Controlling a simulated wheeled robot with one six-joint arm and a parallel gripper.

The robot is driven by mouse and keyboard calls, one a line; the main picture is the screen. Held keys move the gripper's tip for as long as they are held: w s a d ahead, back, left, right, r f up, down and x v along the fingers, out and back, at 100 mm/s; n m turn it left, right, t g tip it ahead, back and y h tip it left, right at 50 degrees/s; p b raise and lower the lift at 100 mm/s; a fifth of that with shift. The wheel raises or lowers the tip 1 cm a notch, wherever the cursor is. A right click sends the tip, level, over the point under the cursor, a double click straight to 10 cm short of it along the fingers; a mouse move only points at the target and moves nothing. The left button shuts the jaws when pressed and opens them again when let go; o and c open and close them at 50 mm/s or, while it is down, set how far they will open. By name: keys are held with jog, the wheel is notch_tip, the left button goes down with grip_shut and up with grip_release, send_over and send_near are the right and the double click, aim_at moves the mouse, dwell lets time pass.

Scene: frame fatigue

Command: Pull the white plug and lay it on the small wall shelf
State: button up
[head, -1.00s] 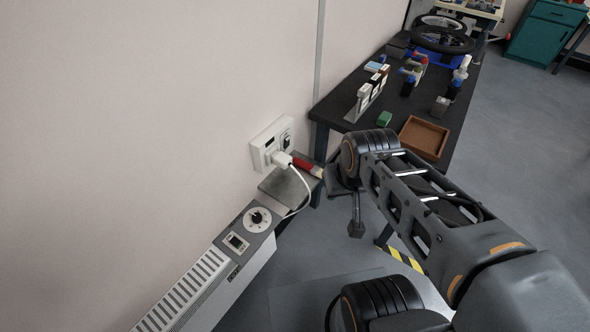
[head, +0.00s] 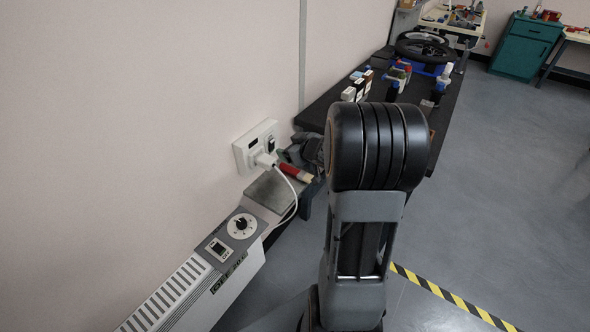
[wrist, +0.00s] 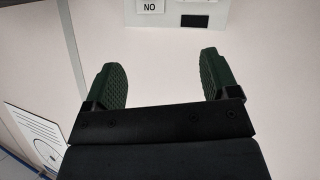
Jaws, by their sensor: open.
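The white plug (head: 265,160) sits in the white wall socket panel (head: 255,147), and its white cord loops down to the right. The small wall shelf (head: 268,191) is just below the panel, a grey plate. My gripper (wrist: 163,76) is open, with two dark green ridged fingers and only bare wall showing between them. In the head view the gripper is close to the right side of the panel, mostly hidden by my own arm. The plug does not show in the wrist view.
A red object with a pale tip (head: 296,172) lies at the shelf's right side, near my gripper. A white heater (head: 190,285) with a dial is below left. A dark workbench (head: 440,110) with several items runs along the wall behind.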

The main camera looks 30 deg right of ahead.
aim_at(270, 160)
notch_tip(270, 160, down, 6)
jog(key=n+y+b, duration=0.1)
jog(key=n+y, duration=0.1)
jog(key=y, duration=0.3)
jog(key=x, duration=0.4)
jog(key=b+x, duration=0.1)
jog(key=x, duration=0.7)
jog(key=shift+s+a+f+b, duration=0.15)
jog(key=shift+a+f+b, duration=0.15)
jog(key=shift+a+b, duration=0.1)
jog(key=shift+c, duration=0.5)
jog(key=shift+d, duration=0.1)
jog(key=c, duration=1)
